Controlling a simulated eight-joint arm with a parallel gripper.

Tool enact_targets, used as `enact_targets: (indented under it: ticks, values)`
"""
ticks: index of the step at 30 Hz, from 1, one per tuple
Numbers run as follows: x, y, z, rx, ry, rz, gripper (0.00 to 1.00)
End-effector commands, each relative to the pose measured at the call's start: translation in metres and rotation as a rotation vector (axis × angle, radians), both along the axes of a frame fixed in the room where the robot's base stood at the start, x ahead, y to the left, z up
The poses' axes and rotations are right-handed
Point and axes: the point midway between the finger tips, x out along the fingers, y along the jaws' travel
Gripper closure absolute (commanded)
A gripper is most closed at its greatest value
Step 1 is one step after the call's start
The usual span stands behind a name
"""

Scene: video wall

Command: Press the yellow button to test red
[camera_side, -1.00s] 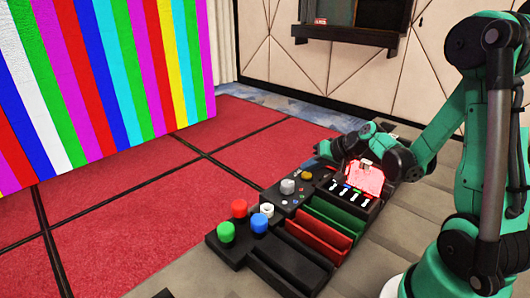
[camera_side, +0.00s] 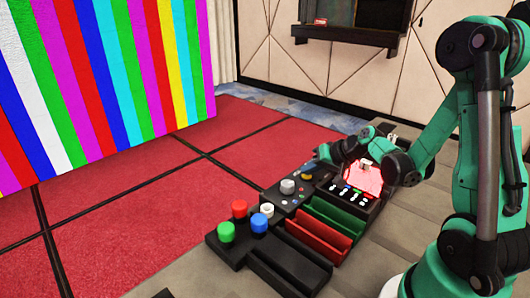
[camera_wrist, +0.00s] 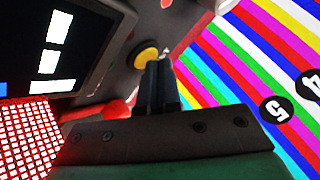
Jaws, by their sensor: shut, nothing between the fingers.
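The yellow button (camera_wrist: 146,55) is a round disc on a dark panel in the wrist view. My gripper (camera_wrist: 158,66) is shut and empty, with its two dark fingers together. Its tips overlap the button's lower right edge in that view; I cannot tell whether they touch it. In the side view my gripper (camera_side: 322,152) is low over the far end of the control desk (camera_side: 283,197), and the button cannot be made out there. The video wall (camera_side: 105,75) shows slanted stripes of many colours.
A green knob (camera_side: 226,231), a red knob (camera_side: 239,208) and a blue knob (camera_side: 259,223) stand on the near desk end. A grey knob (camera_side: 287,186) stands nearer my gripper. Red (camera_side: 318,235) and green (camera_side: 339,216) trays lie beside them.

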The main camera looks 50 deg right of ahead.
Motion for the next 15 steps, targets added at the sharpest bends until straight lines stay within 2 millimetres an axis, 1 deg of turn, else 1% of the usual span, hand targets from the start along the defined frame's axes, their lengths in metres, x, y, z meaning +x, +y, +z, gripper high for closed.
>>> enact_targets:
  ticks: [5, 15]
  values:
    - [0.0, 0.0, 0.001, 0.0, 0.001, 0.001, 1.0]
    - [0.0, 0.0, 0.016, 0.0, 0.001, 0.001, 1.0]
